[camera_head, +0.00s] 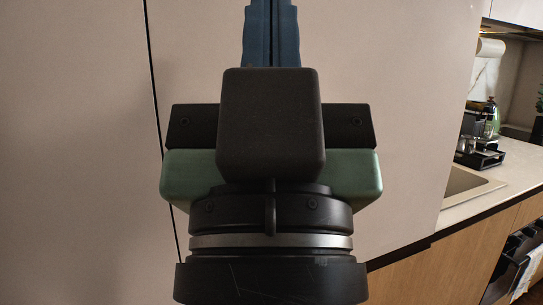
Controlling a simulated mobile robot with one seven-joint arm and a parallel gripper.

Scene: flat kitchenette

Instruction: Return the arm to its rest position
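My gripper (272,28) fills the middle of the head view, seen from behind and pointing up and away. Its two blue fingers lie side by side with only a thin dark seam between them, so it looks shut. Nothing shows between the fingers. Their tips are cut off by the top edge of the picture. The dark block and green body of the gripper hide part of what lies behind.
A large plain beige panel (70,150) with a dark vertical seam stands behind my gripper. To the right is a counter (480,205) with a sink (462,182), a black rack (480,155) and a dark bottle (490,112). A towel (528,272) hangs at the lower right.

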